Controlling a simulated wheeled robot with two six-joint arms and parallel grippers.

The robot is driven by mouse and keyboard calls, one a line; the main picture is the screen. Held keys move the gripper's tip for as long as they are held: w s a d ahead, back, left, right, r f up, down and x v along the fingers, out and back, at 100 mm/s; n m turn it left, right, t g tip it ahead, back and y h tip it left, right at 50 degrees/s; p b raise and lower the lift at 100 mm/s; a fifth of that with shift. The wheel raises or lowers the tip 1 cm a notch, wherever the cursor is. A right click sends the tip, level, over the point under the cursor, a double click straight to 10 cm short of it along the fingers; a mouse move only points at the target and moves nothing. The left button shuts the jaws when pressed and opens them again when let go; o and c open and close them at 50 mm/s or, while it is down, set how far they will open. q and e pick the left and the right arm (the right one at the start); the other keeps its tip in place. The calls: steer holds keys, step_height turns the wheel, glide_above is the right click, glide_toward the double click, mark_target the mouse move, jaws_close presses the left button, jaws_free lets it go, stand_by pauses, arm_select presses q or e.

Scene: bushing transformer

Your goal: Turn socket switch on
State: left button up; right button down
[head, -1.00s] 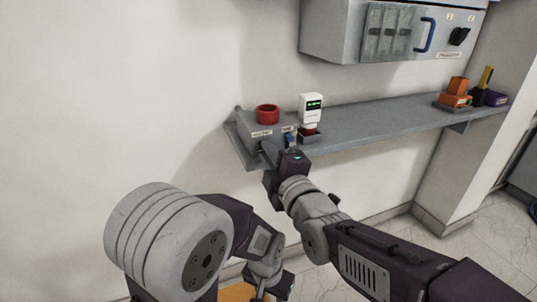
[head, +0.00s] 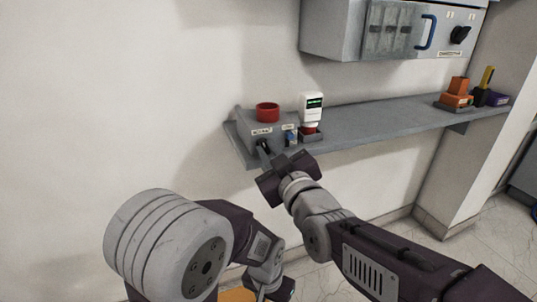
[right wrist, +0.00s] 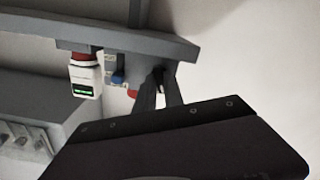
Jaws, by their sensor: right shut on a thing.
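A grey socket box (head: 246,126) stands at the left end of the wall shelf, with a red ring on its top and labels on its sloped front. A small black switch (head: 264,146) is on that front; it also shows as a dark piece in the right wrist view (right wrist: 158,73). My right gripper (head: 267,153) is at the front of the box, its fingers closed on the switch. In the right wrist view both fingers (right wrist: 160,92) converge on it and partly hide it. My left gripper (head: 281,289) is low at the bottom edge, its fingers not clear.
A white device with a green display (head: 312,108) stands on a red base right of the box, beside a small blue part (head: 291,138). The grey shelf (head: 380,122) is clear to the right, up to orange and purple items (head: 458,94). A grey cabinet (head: 340,30) hangs above.

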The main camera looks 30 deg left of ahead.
steer(key=shift+f+m+b, duration=0.1)
steer(key=shift+m+b, duration=0.5)
steer(key=shift+m, duration=1.7)
steer(key=c, duration=1.7)
jaws_free()
steer(key=shift+s+d, duration=0.1)
steer(key=p+v, duration=0.2)
steer(key=v, duration=0.7)
